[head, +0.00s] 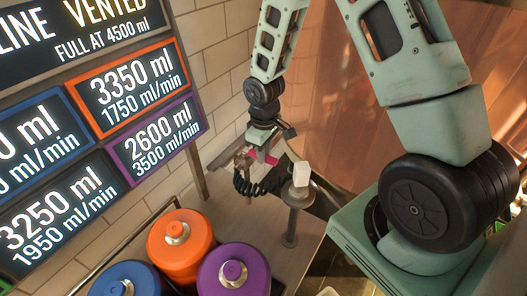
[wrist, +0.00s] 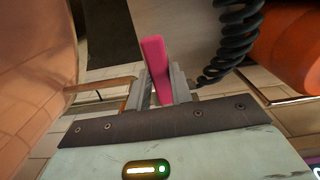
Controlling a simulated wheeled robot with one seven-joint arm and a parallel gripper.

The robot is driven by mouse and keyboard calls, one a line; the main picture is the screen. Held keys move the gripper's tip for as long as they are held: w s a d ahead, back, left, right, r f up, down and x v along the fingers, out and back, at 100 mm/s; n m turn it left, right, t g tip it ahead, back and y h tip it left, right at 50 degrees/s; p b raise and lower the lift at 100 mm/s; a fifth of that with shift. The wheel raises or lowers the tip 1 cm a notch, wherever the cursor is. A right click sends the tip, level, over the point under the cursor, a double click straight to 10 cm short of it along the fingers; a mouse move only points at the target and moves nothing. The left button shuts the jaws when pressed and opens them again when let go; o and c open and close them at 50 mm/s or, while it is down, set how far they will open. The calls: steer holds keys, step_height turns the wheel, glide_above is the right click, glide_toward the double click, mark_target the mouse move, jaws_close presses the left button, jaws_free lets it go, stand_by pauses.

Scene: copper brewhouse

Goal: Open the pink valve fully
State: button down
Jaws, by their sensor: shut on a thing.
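The pink valve's handle (head: 265,157) shows as a small pink bar low under my wrist in the head view. In the wrist view the pink handle (wrist: 155,62) is a flat bar standing between the two fingers. My gripper (wrist: 161,88) is shut on it, one finger on each side. In the head view my gripper (head: 262,150) reaches down from above near the wall, and its fingers are partly hidden. The valve's body is mostly hidden, and I cannot tell how far it is turned.
A pale block (head: 301,173) tops a metal post beside my gripper. A black coiled hose (head: 255,185) hangs close by. Orange (head: 181,240), purple (head: 234,272) and blue (head: 124,288) canisters stand in front. Framed panels on the left wall read "VENTED", 3350 ml, 2600 ml and 3250 ml.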

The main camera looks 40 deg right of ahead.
steer(key=w+d+n+p, duration=0.3)
steer(key=w+n+p, duration=0.5)
steer(key=n, duration=0.9)
steer(key=shift+w+d+p, duration=0.15)
steer(key=shift+d+p, duration=0.05)
steer(key=shift+p, duration=0.65)
steer(key=shift+w, duration=0.1)
steer(key=c, duration=1.2)
jaws_free()
steer(key=shift+c, duration=0.2)
step_height(320, 180, up, 18)
steer(key=b, duration=0.2)
steer(key=shift+f, duration=0.25)
